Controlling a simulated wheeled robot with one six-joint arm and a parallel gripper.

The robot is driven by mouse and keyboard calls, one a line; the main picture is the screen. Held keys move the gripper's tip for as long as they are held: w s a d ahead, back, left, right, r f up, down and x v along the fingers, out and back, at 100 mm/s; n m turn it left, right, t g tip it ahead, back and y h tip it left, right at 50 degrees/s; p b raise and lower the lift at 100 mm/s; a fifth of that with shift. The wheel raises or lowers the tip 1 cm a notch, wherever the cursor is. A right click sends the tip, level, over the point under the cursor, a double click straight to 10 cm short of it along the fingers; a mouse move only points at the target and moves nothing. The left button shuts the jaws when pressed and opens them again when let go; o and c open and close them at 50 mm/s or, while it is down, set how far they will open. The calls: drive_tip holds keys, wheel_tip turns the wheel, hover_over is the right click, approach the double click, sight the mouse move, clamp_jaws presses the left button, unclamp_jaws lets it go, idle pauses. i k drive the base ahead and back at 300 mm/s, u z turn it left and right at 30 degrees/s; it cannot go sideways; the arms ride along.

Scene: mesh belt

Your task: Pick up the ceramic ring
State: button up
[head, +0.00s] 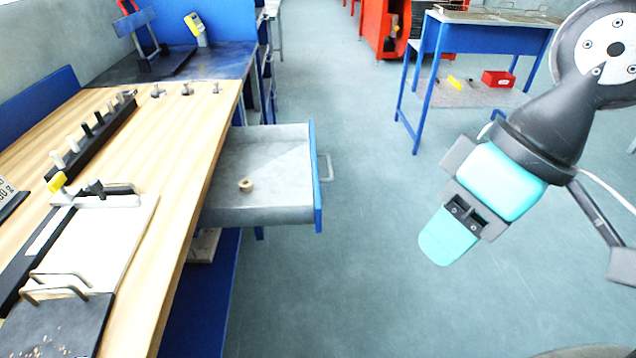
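A small tan ring (246,185), which looks like the ceramic ring, lies in the open grey drawer (285,205) under the wooden workbench. It rests on the drawer floor, left of the middle, with nothing touching it. My gripper (450,236) hangs in the air at the right, well to the right of the drawer and apart from the ring. Its teal finger is seen broadside, so the gap between the fingers is hidden. Nothing shows held at its tip.
The drawer has a blue front (317,180) with a handle (326,168). The wooden bench top (180,145) carries a dark rack of pegs (95,130) and a white board (105,240). A blue table (490,38) stands at the back right. Clear floor lies between drawer and gripper.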

sight(245, 185)
drive_tip(key=z, duration=1.1)
drive_tip(key=i, duration=1.75)
drive_tip(key=u, duration=3.55)
drive_tip(key=i, duration=0.3)
